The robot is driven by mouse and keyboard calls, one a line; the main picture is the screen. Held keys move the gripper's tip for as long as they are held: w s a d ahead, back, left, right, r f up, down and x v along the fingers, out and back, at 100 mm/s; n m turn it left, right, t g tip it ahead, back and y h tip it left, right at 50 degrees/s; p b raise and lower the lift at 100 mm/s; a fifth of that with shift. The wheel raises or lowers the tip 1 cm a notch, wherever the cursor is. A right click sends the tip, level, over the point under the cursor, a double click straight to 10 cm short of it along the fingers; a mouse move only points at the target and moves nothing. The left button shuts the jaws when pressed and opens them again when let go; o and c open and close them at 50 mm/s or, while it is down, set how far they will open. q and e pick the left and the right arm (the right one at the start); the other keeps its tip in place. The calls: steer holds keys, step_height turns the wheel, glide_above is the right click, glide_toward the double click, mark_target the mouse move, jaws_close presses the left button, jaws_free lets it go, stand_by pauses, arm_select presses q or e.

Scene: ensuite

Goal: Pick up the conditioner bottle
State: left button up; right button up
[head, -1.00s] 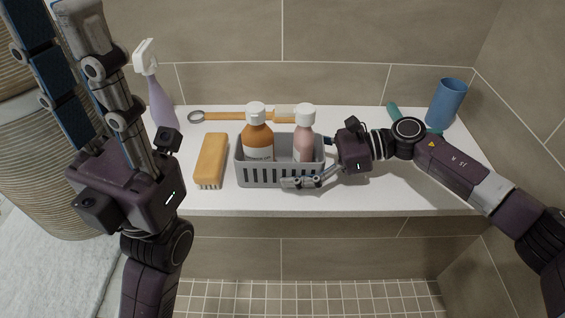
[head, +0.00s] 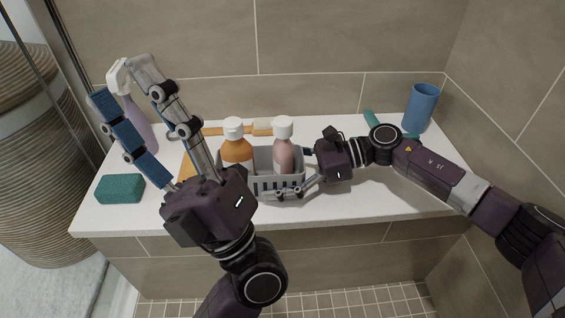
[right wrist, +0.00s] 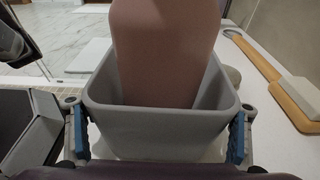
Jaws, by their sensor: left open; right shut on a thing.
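A pink bottle with a white cap (head: 283,155) and an amber bottle with a white cap (head: 236,150) stand upright in a grey slotted caddy (head: 278,185). I cannot read which is the conditioner. My right gripper (head: 298,172) is shut on the right end of the caddy. In the right wrist view, its blue-padded fingers (right wrist: 158,137) flank the caddy wall (right wrist: 150,120), with the pink bottle (right wrist: 163,50) inside. My left gripper (head: 122,82) is open and empty, fingers pointing up, left of the caddy. Its arm hides part of the caddy and the amber bottle.
A teal sponge (head: 120,189) lies at the shelf's left front, and a lilac spray bottle (head: 137,125) stands behind. An orange brush (head: 187,165) is mostly hidden by my left gripper. A long-handled brush (head: 225,130) lies behind. A blue cup (head: 421,107) stands right. The white shelf (head: 390,195) is clear at front right.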

arm_select(q)
steer(key=w+d+f+m+t+h, duration=0.4)
steer(key=w+d+f+m+h, duration=0.2)
steer(key=d+f+m+h, duration=0.45)
steer(key=m+g+h, duration=0.2)
steer(key=m+h, duration=0.8)
steer(key=m, duration=0.3)
glide_toward(283, 149)
step_height(283, 149, down, 2)
steer(key=w+d, duration=0.1)
steer(key=shift+y, duration=0.25)
steer(key=x, duration=0.5)
steer(key=shift+w+d+f, duration=0.1)
steer(key=shift+w+d, duration=0.05)
steer(key=shift+a+x, duration=0.15)
steer(key=shift+x, duration=1.45)
steer(key=shift+a+x, duration=0.15)
steer(key=shift+x, duration=1.45)
steer(key=shift+f, duration=0.15)
jaws_close()
